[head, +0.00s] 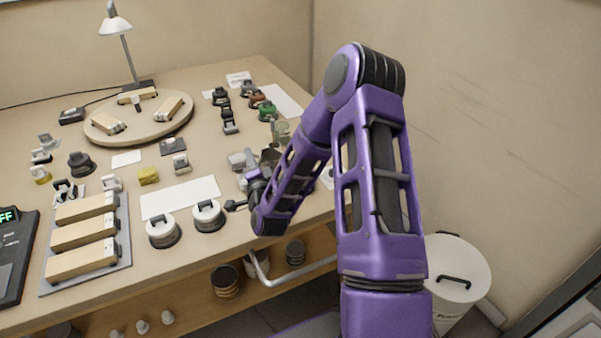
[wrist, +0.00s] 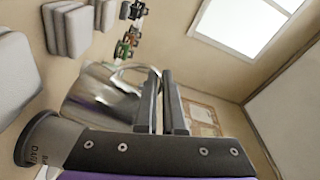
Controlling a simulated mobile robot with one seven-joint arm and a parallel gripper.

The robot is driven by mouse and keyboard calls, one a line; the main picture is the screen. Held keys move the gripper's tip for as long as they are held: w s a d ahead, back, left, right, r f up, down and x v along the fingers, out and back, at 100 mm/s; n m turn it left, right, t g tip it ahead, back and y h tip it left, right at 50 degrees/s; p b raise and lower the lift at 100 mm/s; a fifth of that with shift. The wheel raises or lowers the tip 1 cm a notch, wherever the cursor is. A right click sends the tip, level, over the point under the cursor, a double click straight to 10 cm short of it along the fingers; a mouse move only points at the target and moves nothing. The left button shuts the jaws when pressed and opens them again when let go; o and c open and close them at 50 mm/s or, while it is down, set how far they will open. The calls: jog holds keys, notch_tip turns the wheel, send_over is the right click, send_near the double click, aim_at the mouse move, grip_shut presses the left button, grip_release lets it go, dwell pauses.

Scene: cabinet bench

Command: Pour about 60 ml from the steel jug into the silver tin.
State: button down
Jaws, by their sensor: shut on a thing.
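The steel jug (wrist: 88,97) is a shiny metal vessel in the wrist view, close beside my gripper (wrist: 164,100). The two dark fingers are close together and shut at the jug's right side; the exact grip point is hidden. In the head view the jug (head: 270,157) shows as a dark grey shape at the bench's right edge, partly behind my arm, with my gripper (head: 256,178) next to it. I cannot tell the jug's contents. A small pale grey piece (head: 237,160) stands just left of the jug; I cannot tell whether it is the silver tin.
A greenish glass jar (head: 282,131) stands behind the jug. Several dark, green and brown clip-like items (head: 255,98) stand further back. Two white-topped round weights (head: 208,215) sit near the front edge. A round board (head: 137,126) and a lamp (head: 115,25) are at the back left.

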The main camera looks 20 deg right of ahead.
jog(key=shift+w+a+f+n, duration=0.15)
jog(key=shift+a+f+n, duration=0.1)
jog(key=shift+a+n, duration=0.3)
jog(key=shift+w+a+n, duration=0.2)
jog(key=shift+a+n, duration=0.55)
jog(key=shift+n, duration=0.3)
